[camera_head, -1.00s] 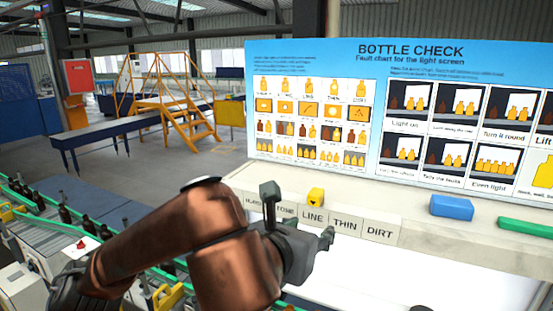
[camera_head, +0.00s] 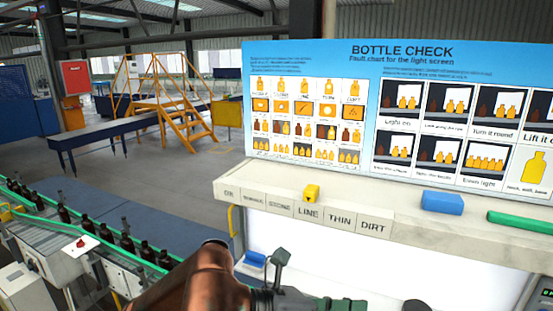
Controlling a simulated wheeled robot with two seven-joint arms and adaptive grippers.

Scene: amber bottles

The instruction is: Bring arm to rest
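My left arm (camera_head: 205,285) is copper-coloured and comes in from the bottom left. My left gripper (camera_head: 303,279) is dark grey, low at the bottom edge, in front of the white panel below the shelf. Its fingers stand apart with nothing seen between them; the lower one is partly cut off by the frame.
A pale shelf (camera_head: 420,222) carries a yellow block (camera_head: 311,193), a blue block (camera_head: 442,204) and a green bar (camera_head: 522,222), below a bottle-check board (camera_head: 400,66). A blue object (camera_head: 255,259) lies below the shelf. Dark bottles (camera_head: 126,243) line a conveyor at left.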

